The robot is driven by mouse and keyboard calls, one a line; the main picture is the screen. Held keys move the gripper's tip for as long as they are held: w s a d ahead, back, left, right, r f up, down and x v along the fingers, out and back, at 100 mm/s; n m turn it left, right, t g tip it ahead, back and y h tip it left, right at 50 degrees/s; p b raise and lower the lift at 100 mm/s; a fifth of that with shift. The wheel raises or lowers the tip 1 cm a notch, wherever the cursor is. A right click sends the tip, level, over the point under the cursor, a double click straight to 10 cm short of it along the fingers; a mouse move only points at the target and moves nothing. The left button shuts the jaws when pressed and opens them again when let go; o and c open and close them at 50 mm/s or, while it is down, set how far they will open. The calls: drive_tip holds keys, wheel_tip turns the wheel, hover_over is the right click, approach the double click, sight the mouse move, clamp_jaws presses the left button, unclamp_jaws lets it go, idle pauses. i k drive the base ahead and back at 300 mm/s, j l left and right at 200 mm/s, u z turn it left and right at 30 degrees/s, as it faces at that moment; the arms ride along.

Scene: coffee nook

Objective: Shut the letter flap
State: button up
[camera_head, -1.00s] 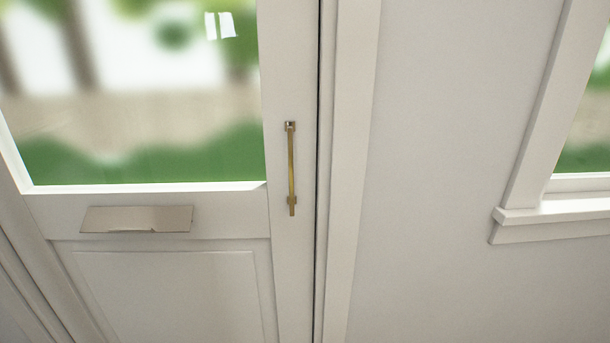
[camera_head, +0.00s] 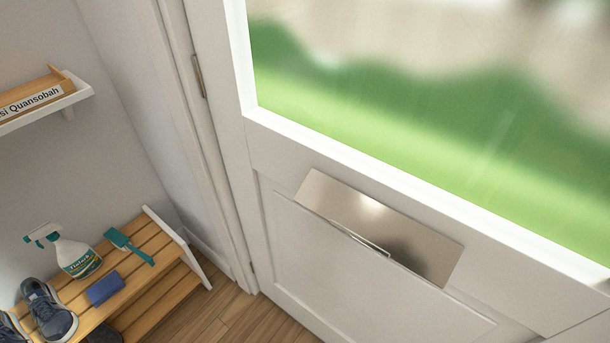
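The letter flap (camera_head: 385,222) is a shiny metal plate on the white door (camera_head: 285,240), just below the glass pane. Its lower edge has a thin raised lip near the middle. The flap seems to stand out from the door at its lower edge, but I cannot tell how far. My gripper is not in view, and nothing touches the flap.
A slatted wooden shoe rack (camera_head: 150,262) stands at lower left. It holds a spray bottle (camera_head: 76,255), a teal brush (camera_head: 128,245), a blue sponge (camera_head: 105,288) and dark shoes (camera_head: 50,312). A wall shelf (camera_head: 45,100) is above. Some wooden floor (camera_head: 215,310) is clear.

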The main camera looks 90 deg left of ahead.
sight(432, 257)
drive_tip(key=k+j+u, duration=0.1)
drive_tip(key=u, duration=0.3)
drive_tip(key=j+u, duration=0.3)
drive_tip(key=u, duration=0.15)
drive_tip(key=k+j+u, duration=0.1)
drive_tip(key=j+u, duration=0.15)
drive_tip(key=u, duration=0.15)
drive_tip(key=k+l+z, duration=0.1)
drive_tip(key=z, duration=0.15)
drive_tip(key=k+l+z, duration=0.25)
drive_tip(key=k+j, duration=0.05)
drive_tip(key=k, duration=0.05)
